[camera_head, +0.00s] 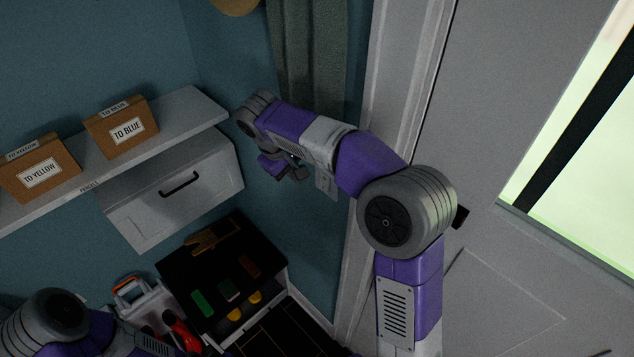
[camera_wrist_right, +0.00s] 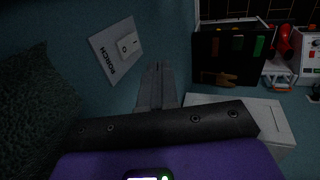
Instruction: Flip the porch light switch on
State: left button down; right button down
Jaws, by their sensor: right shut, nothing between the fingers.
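The porch light switch is a pale plate with a small raised rocker (camera_wrist_right: 128,43) and the word PORCH; it shows on the blue wall in the right wrist view. In the head view a plate (camera_head: 326,184) shows just below my right forearm, partly covered by it. My right gripper (camera_head: 290,173) is shut and empty near the wall, left of the plate. In the right wrist view its fingers (camera_wrist_right: 157,78) point up, below and to the right of the switch, apart from it in the picture. My left arm shows at the lower left; its gripper is not in view.
A curtain (camera_head: 309,60) hangs above my right forearm, with a white door (camera_head: 500,120) to the right. A shelf (camera_head: 190,112) with two cardboard boxes, a drawer (camera_head: 170,195) and a black-topped bench (camera_head: 180,265) stand left. A red-and-white case (camera_head: 145,300) sits low.

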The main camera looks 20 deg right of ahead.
aim_at(324, 182)
jog(key=shift+f, duration=0.1)
jog(key=d+f, duration=0.2)
jog(key=f, duration=0.1)
jog(key=w+d+f+p, duration=0.1)
jog(key=d+f, duration=0.1)
jog(key=f, duration=0.1)
jog(key=w+d+f, duration=0.1)
jog(key=d+f, duration=0.1)
jog(key=f, duration=0.2)
jog(key=shift+w+d, duration=0.2)
jog(key=shift+d, duration=0.2)
jog(key=shift+w+d+h+b, duration=0.1)
jog(key=shift+d+h+b, duration=0.1)
jog(key=shift+h+b, duration=0.2)
